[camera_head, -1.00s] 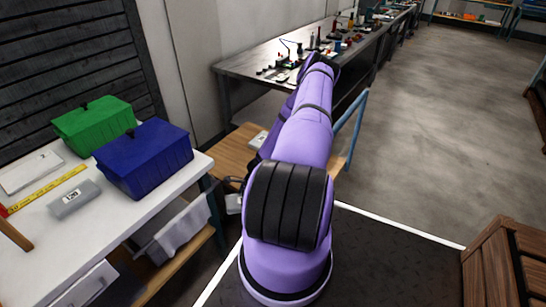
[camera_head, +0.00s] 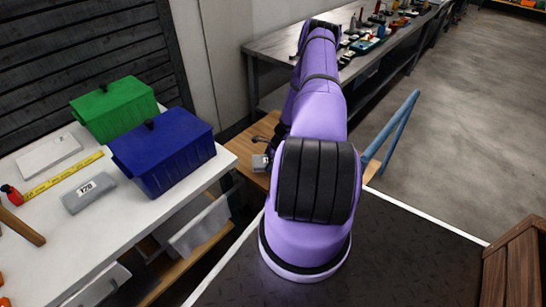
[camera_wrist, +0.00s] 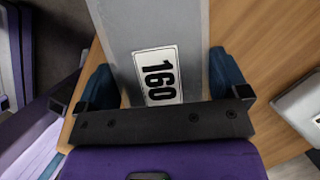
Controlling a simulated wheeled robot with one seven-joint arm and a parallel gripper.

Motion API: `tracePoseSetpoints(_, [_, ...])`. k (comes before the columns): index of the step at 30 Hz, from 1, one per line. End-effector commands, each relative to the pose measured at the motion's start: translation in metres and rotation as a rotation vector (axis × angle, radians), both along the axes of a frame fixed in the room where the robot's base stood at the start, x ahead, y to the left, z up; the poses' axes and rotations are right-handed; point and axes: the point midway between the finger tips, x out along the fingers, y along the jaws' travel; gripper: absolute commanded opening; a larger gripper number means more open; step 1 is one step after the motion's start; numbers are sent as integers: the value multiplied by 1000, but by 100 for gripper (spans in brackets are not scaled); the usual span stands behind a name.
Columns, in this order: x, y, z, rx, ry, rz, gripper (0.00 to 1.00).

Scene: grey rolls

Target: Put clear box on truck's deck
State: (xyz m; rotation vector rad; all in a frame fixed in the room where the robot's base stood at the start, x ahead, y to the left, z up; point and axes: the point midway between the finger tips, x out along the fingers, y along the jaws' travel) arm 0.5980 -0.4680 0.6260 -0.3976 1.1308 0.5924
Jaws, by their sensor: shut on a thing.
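In the wrist view my gripper (camera_wrist: 164,85) is shut on a pale grey box (camera_wrist: 125,32) with a white label reading 160. One finger is on each side of it. It looks grey; I cannot tell whether it is clear. The truck's wooden deck (camera_wrist: 250,30) fills much of the view behind it. I cannot tell whether the box touches the deck. In the head view the deck (camera_head: 232,148) shows left of my purple arm, with a blue handle (camera_head: 398,125) at right. A grey box (camera_head: 261,162) shows by my mostly hidden gripper.
A second grey box (camera_wrist: 300,106) lies on the deck at the right of the wrist view. A white table (camera_head: 100,240) at left holds blue (camera_head: 165,155) and green (camera_head: 110,108) boxes and a grey box marked 128 (camera_head: 88,193). A wooden crate (camera_head: 520,265) stands at right.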

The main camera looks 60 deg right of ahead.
Motion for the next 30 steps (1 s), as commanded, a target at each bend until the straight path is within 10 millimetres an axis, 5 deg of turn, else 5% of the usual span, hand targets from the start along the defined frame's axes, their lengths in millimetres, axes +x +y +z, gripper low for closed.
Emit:
tracePoseSetpoints(9, [25, -50, -6, 0, 0, 0, 66])
tracePoseSetpoints(16, [31, -62, -7, -1, 1, 1, 66])
tracePoseSetpoints(24, [30, -60, -41, 2, 1, 0, 66])
tracePoseSetpoints(30, [30, -61, -42, 1, 1, -1, 66])
